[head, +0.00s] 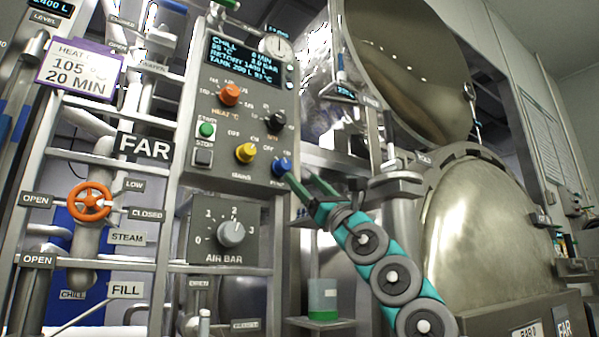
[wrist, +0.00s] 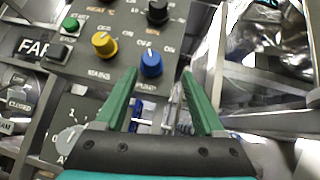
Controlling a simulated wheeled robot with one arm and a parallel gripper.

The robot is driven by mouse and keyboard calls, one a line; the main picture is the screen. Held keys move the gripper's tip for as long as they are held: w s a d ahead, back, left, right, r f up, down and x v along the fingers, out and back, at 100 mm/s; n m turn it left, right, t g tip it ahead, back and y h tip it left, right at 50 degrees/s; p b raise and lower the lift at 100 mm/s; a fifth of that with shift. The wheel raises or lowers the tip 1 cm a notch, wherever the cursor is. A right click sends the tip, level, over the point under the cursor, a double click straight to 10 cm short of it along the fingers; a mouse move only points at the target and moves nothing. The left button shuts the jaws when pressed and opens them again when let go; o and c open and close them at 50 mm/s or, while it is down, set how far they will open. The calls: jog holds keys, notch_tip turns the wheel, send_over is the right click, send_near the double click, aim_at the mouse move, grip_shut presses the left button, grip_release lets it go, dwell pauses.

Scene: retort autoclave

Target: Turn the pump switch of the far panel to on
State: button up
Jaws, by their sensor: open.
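The far panel (head: 240,110) is a grey control box beside a FAR sign. Its pump switch (head: 281,167) is a blue knob at the lower right, next to the yellow mains knob (head: 246,153). In the wrist view the blue pump switch (wrist: 151,63) shows just beyond the fingertips, with OFF and ON lettering above it.
An orange heat knob (head: 229,95), a black knob (head: 276,122) and a green start button (head: 207,130) sit close by on the panel. The AIR BAR dial (head: 231,233) is below. The retort vessel (head: 490,225) and its raised lid (head: 405,60) stand at right.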

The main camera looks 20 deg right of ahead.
aim_at(287, 170)
jog(key=r+p, duration=0.1)
jog(key=w+a+n+y+p, duration=0.1)
jog(key=w+a+r+n+g+p, duration=0.1)
jog(key=p, duration=0.1)
jog(key=shift+w+a+r, duration=0.15)
jog(key=shift+a+r, duration=0.05)
jog(key=shift+r, duration=0.1)
jog(key=shift+p+x, duration=0.8)
jog(key=shift+x, duration=0.4)
jog(key=shift+w+f, duration=0.1)
jog(key=shift+c, duration=0.3)
grip_shut()
